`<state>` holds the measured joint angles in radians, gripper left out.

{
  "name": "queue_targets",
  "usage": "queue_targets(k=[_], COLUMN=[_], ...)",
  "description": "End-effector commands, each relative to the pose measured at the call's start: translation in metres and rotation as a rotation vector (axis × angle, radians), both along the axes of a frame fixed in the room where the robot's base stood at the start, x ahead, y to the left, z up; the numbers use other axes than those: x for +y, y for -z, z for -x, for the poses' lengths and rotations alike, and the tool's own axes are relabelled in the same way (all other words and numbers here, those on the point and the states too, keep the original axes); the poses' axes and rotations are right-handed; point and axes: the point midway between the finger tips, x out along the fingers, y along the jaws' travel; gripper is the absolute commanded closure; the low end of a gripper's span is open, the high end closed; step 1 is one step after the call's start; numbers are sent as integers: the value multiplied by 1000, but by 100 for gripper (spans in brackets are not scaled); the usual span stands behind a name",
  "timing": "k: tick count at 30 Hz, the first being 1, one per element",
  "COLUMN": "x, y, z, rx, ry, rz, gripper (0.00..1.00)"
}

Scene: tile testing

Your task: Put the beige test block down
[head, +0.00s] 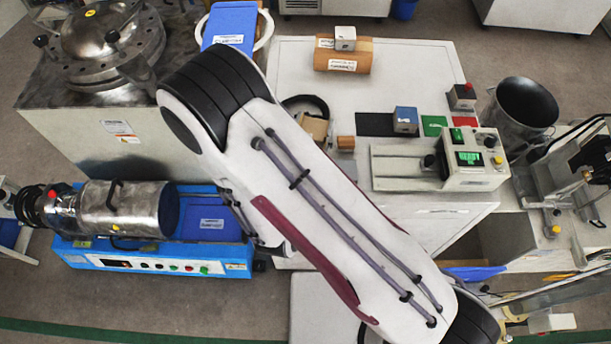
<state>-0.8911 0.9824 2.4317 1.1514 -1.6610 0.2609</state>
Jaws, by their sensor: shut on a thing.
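My arm's large white link crosses the middle of the head view and covers much of the bench. My gripper is hidden behind it, so I cannot see its fingers or what they hold. A beige block-like thing (314,128) shows at the link's upper edge, partly covered, beside a black curved piece (308,103). I cannot tell whether it is the test block or whether anything touches it.
The white bench (297,58) holds a brown cylinder (344,60) with a white block on it, a blue-topped block (405,119), a small brown block (346,143) and a control box (473,158). A blue-based machine (150,257) stands left; a dark bucket (523,103) stands right.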

Motion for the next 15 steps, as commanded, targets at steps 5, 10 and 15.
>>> queue_targets(k=[5,10,15], x=[24,37,34], y=[-1,1,3], z=[16,32,43], rx=[-5,-3,6], ry=[-11,6,63], rz=[-1,-2,-5], gripper=[92,92,92])
